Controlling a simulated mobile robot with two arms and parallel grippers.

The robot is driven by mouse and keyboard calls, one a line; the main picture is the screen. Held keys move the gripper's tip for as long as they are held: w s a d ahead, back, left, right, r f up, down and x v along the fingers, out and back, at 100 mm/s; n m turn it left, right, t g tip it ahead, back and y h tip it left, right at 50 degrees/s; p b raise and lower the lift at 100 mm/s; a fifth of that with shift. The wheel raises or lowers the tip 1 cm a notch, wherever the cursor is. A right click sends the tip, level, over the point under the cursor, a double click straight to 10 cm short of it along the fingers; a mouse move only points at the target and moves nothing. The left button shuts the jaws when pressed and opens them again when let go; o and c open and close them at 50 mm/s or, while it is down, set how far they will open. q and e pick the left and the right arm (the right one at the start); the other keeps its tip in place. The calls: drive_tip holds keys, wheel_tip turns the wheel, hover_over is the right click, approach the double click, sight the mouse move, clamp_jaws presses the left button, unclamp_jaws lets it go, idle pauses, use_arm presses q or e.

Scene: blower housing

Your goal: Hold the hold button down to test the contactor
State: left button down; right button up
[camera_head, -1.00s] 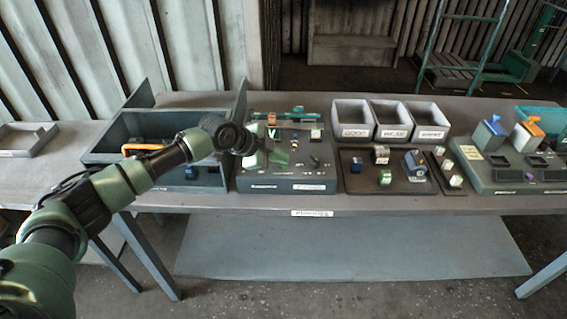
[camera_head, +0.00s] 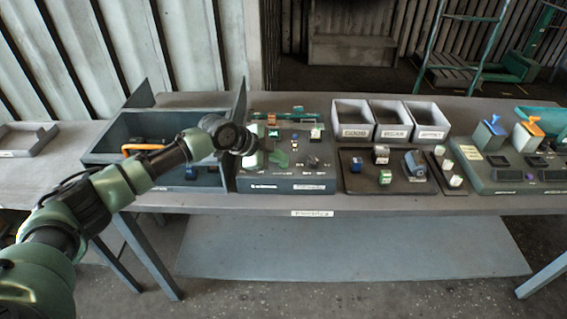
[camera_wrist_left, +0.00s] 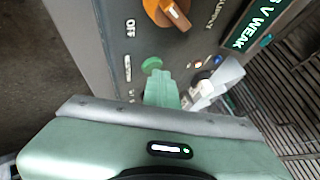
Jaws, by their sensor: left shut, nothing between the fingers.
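The grey test station (camera_head: 318,170) stands on the bench in the head view. In the left wrist view its panel (camera_wrist_left: 85,20) carries a round green button (camera_wrist_left: 151,64), with small lettering beside it that I cannot read. My left gripper (camera_wrist_left: 161,76) is shut and empty, its green fingertips right by the button's lower edge. I cannot tell whether they touch it or whether it is pressed. In the head view the left gripper (camera_head: 278,157) is over the station's left part. My right gripper is not in view.
An orange knob (camera_wrist_left: 167,12) near "OFF" and a display ending in "V WEAK" (camera_wrist_left: 262,22) are on the panel. Red and blue round parts sit right of the fingers. A walled tray (camera_head: 120,180) is left of the station; grey bins (camera_head: 352,132) and a dark parts tray (camera_head: 350,182) are right.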

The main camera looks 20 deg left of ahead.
sight(281, 165)
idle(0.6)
use_arm(q)
drive_tip(key=shift+r+p, duration=0.65)
drive_tip(key=shift+r, duration=0.15)
wheel_tip(281, 165, up, 5)
drive_tip(key=p, duration=0.4)
